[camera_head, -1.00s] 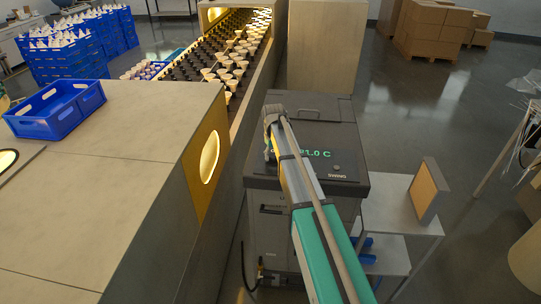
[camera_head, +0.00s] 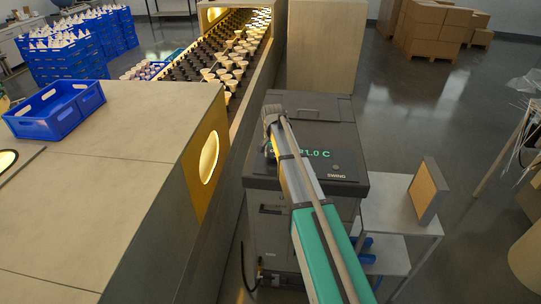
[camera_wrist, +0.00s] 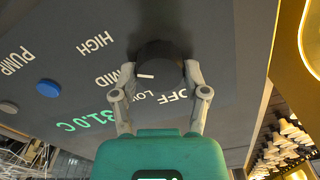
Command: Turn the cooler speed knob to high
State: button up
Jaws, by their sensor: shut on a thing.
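The cooler speed knob (camera_wrist: 165,57) is a dark round knob on the cooler's dark top panel. My gripper (camera_wrist: 160,72) is shut on it, one finger on each side. The knob's white mark (camera_wrist: 146,76) points left in the wrist view, about toward the MID label (camera_wrist: 107,79). The OFF and LOW labels lie below the knob, and HIGH (camera_wrist: 95,42) lies to its upper left. In the head view the cooler (camera_head: 335,165) stands beside the conveyor. There my arm hides the knob and the fingertips.
A blue button (camera_wrist: 48,88) by the PUMP label and a lit green temperature readout (camera_wrist: 87,118) share the panel. The conveyor (camera_head: 225,60) with several cups runs along the cooler's left. A small side table (camera_head: 395,215) bearing a framed panel (camera_head: 428,192) stands right.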

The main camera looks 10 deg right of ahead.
jog(key=shift+a+m, duration=0.15)
jog(key=shift+m, duration=1.05)
jog(key=o, duration=1.1)
jog(key=shift+o, duration=0.2)
